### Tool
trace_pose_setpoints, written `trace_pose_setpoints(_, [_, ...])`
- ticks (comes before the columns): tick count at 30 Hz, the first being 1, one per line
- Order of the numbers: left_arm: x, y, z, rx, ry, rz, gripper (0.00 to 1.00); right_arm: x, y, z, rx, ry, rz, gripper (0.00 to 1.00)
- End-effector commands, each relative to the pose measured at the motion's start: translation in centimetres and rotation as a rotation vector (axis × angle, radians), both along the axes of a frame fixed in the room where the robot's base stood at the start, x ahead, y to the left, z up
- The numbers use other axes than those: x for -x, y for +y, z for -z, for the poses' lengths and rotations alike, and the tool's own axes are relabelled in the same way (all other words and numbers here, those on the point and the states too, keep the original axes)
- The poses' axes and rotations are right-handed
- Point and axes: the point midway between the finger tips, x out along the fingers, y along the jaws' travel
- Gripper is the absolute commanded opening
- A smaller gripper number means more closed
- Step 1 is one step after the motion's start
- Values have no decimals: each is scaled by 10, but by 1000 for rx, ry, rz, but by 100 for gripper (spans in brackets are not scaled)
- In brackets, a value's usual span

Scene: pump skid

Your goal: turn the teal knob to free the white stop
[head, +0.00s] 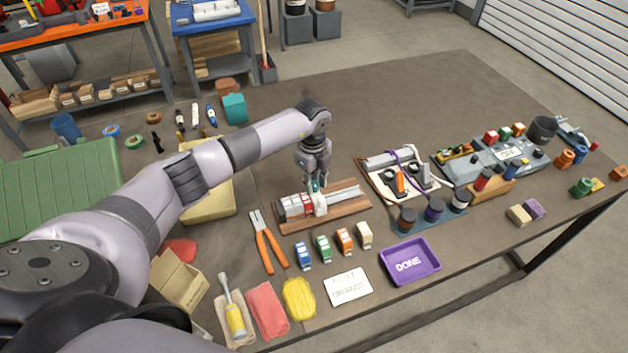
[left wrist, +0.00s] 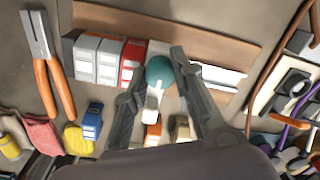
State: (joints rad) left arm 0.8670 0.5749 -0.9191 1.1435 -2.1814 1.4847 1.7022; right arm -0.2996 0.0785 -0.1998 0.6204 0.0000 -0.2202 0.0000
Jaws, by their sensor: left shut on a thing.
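The teal knob (left wrist: 160,71) shows in the left wrist view between the fingers of my left gripper (left wrist: 158,76). In the head view my left gripper (head: 317,184) points down over the wooden board, shut on the knob, which is mostly hidden there. A white piece that looks like the stop (head: 321,203) stands under the gripper on the rail, at the right end of a row of white, grey and red blocks (head: 296,206). A small white arm (left wrist: 152,104) sticks out below the knob in the left wrist view. My right gripper is not in view.
The wooden board (head: 345,216) carries a pale rail to the right of the blocks. Orange-handled pliers (head: 267,243), several small coloured blocks and a purple DONE tray (head: 410,262) lie in front. A white panel with a purple cable (head: 398,178) stands close on the right.

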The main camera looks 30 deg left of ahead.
Motion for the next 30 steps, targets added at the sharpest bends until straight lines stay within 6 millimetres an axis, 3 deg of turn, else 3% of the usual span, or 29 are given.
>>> trace_pose_setpoints(15, [-1,1,-1,-1,-2,-21,0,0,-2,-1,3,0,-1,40])
trace_pose_setpoints(16, [-1,1,-1,-1,-2,-21,24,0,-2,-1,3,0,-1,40])
trace_pose_setpoints(18, [-1,1,-1,-1,-2,-21,29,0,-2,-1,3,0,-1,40])
trace_pose_setpoints(20, [-1,0,-1,-1,-2,-20,33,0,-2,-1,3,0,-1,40])
trace_pose_setpoints(30, [0,0,-3,0,-2,-19,33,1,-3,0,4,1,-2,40])
